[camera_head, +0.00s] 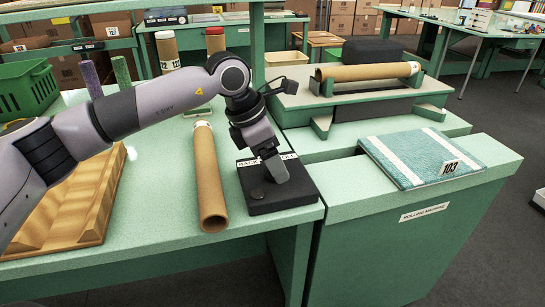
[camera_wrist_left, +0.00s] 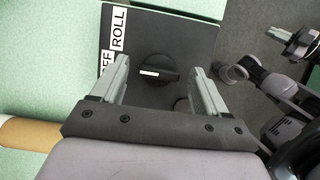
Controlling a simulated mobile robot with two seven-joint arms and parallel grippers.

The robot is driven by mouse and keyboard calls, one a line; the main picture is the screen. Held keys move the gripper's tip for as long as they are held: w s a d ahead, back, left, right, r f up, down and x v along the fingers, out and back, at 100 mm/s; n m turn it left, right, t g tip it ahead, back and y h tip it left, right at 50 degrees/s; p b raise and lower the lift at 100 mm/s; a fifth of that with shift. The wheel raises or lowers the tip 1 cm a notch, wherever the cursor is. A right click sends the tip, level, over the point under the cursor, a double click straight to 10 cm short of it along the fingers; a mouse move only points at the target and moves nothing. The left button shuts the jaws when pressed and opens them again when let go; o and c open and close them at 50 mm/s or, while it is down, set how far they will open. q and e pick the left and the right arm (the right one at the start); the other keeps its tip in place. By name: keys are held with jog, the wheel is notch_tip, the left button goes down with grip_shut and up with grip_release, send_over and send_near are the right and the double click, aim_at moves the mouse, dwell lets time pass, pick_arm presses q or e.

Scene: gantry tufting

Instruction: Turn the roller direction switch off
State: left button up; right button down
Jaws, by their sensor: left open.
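The roller direction switch is a black box (camera_head: 290,201) at the right front corner of the green table. My left gripper (camera_head: 279,178) points down over the box. It is open, its two fingers on either side of the knob, with nothing held. Whether the fingers touch the knob cannot be told. The gripper hides part of the box in the head view.
A cardboard tube (camera_head: 209,187) lies just left of the box. A wooden tray (camera_head: 73,213) is further left. The rolling machine (camera_head: 345,95) stands behind right, with a folded teal textile (camera_head: 410,160) on its front. My other arm's links show at the left wrist view's right edge.

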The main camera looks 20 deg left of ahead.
pick_arm(q)
jog(key=v, duration=0.7)
dwell(0.5)
